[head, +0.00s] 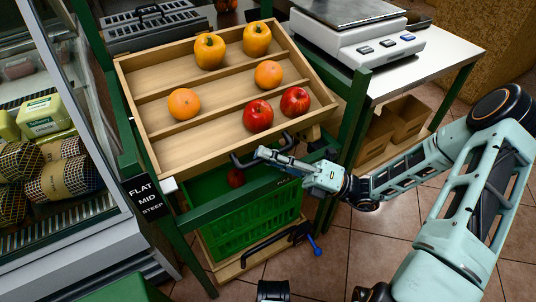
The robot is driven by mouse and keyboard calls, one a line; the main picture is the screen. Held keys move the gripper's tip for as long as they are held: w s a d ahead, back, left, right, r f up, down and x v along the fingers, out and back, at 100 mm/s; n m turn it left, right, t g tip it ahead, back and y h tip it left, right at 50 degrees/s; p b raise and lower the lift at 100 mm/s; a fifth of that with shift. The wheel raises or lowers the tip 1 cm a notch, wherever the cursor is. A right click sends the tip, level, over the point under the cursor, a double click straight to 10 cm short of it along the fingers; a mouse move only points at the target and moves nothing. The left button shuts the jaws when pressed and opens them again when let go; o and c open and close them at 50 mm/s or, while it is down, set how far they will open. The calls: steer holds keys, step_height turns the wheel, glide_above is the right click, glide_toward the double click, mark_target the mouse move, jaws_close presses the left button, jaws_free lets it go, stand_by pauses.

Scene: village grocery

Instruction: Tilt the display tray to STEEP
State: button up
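The wooden display tray (195,147) stands on a green frame, with slats dividing it into rows. It slopes toward its front edge. A dark handle (240,165) sticks out at its front edge. A black scale plate (146,199) at the front left reads FLAT, MID, STEEP from top to bottom. A white tab (168,185) at the tray's front-left corner is beside the upper part of this plate, nearest FLAT. My gripper (264,154) is at the handle, its fingers overlapping it in view. Whether they are closed on it is unclear.
Yellow peppers (209,50), oranges (184,103) and red apples (258,116) lie in the tray. Below is a green crate (250,228) with a red fruit (236,177). A glass cooler (62,150) stands left; a scale (355,40) on a table stands right.

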steer(key=o, duration=0.4)
steer(key=shift+f, duration=0.1)
steer(key=v, duration=1.2)
stand_by(0.7)
